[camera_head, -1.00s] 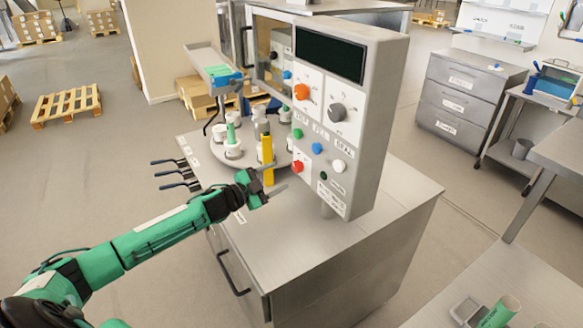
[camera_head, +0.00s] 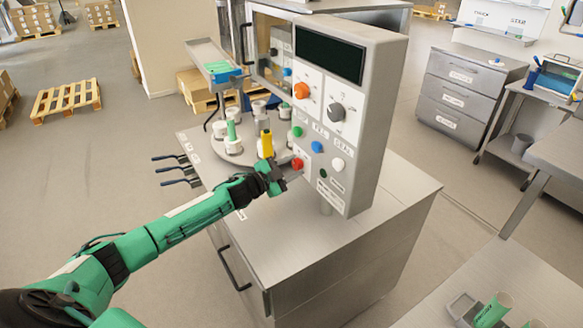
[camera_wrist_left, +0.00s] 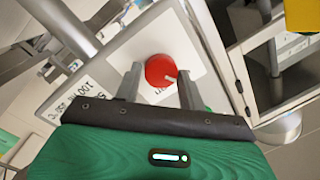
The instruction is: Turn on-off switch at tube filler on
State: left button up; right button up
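The tube filler's grey control panel (camera_head: 346,195) stands on a steel cabinet. A red rotary switch (camera_head: 297,163) sits low on the panel's left side. In the left wrist view the red knob (camera_wrist_left: 160,71) is round on a white plate, with a short white mark at its lower right. My left gripper (camera_head: 287,173) is at the red switch. In the left wrist view my left gripper (camera_wrist_left: 159,76) is open, one finger on each side of the knob. I cannot tell whether the fingers touch it. My right gripper is not in view.
Other panel controls are close: an orange knob (camera_head: 301,91), a grey knob (camera_head: 337,111), and green, blue and white buttons. A yellow post (camera_head: 267,143) and a turntable with white holders (camera_head: 234,145) stand just left of the panel. The cabinet top (camera_head: 390,205) is clear at right.

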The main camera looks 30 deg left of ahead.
pick_arm(q)
jog(key=c, duration=0.5)
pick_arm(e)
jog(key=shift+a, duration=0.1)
